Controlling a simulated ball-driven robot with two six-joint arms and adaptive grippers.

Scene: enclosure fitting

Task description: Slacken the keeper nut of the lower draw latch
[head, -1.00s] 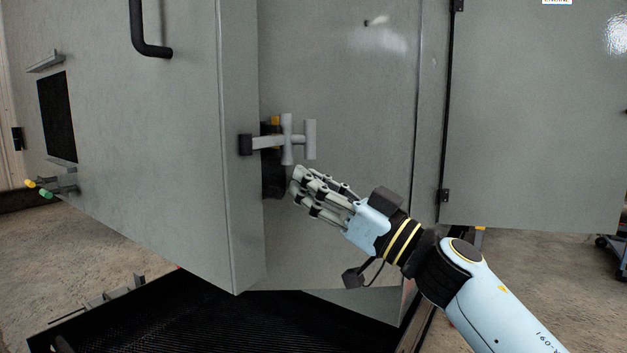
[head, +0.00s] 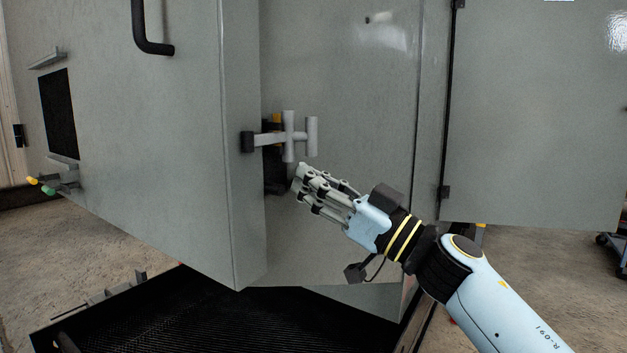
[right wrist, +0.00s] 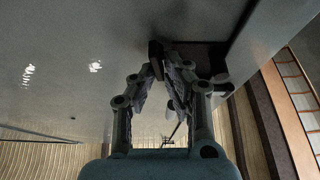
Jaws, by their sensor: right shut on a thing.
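The draw latch (head: 289,137) is a light grey T-shaped handle with a crossbar, reaching from a black block (head: 247,142) on the cabinet's corner edge. A dark bracket (head: 274,172) sits behind and below it, partly in shadow. My right gripper (head: 299,178) is just below and right of the latch, its fingers pointing up and left. In the right wrist view its fingertips (right wrist: 160,68) come together on a small dark piece (right wrist: 155,50) by the grey panel, which I take to be the keeper nut. The fingers hide most of it. My left gripper is not in view.
The grey cabinet wall (head: 130,150) fills the left, with a black handle (head: 150,40) above. An open grey door (head: 540,120) hangs at the right. A black grated tray (head: 200,315) lies below. Open air lies between the right arm and the door.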

